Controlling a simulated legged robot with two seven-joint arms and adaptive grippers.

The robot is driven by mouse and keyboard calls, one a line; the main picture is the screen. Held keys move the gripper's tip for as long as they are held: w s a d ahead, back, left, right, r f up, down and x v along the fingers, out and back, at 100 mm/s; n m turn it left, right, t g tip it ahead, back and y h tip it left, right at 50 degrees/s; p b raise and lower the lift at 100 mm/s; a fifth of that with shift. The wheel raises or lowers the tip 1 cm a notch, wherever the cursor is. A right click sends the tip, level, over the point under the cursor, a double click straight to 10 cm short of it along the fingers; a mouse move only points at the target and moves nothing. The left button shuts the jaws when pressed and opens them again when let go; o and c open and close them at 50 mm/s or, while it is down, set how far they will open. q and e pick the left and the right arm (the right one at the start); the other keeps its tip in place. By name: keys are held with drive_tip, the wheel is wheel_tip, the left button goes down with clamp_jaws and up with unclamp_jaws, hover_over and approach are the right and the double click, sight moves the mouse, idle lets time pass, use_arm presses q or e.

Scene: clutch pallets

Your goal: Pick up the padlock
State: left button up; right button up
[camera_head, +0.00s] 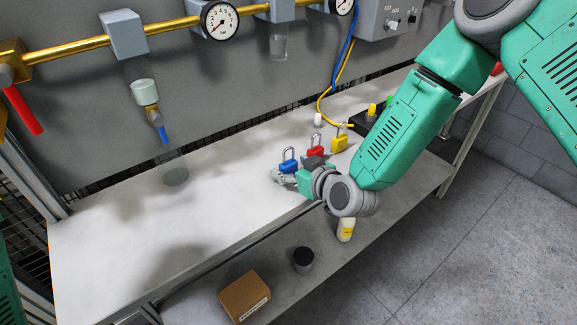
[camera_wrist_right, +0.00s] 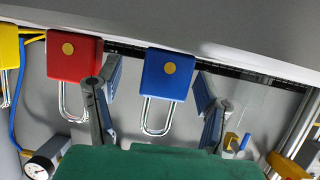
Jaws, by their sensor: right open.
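Three padlocks stand on the workbench: a blue padlock (camera_head: 288,167), a red padlock (camera_head: 315,152) and a yellow padlock (camera_head: 340,144). My right gripper (camera_head: 296,169) is low over the bench at the blue padlock, partly hiding it. In the right wrist view, which looks upside down, the open fingers (camera_wrist_right: 156,105) stand either side of the blue padlock (camera_wrist_right: 167,72), with gaps visible on both sides. The red padlock (camera_wrist_right: 73,58) is just outside the left finger there, and the yellow padlock (camera_wrist_right: 9,55) is cut by the edge. My left gripper is out of view.
The bench top (camera_head: 105,235) is clear at left. A yellow pipe (camera_head: 170,27) with gauges runs along the back wall. A cardboard box (camera_head: 245,296), a dark cylinder (camera_head: 303,260) and a white bottle (camera_head: 346,229) stand on the lower shelf.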

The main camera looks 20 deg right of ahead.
sight(288, 148)
drive_tip(key=shift+w+d, duration=0.1)
drive_tip(key=shift+d, duration=0.05)
drive_tip(key=shift+a, duration=0.55)
drive_tip(key=c, duration=1.3)
drive_tip(key=shift+a, duration=0.15)
drive_tip(key=shift+d+r, duration=0.35)
drive_tip(key=shift+r, duration=0.1)
drive_tip(key=r, duration=0.9)
drive_tip(key=shift+a+r, duration=0.1)
drive_tip(key=shift+a, duration=0.15)
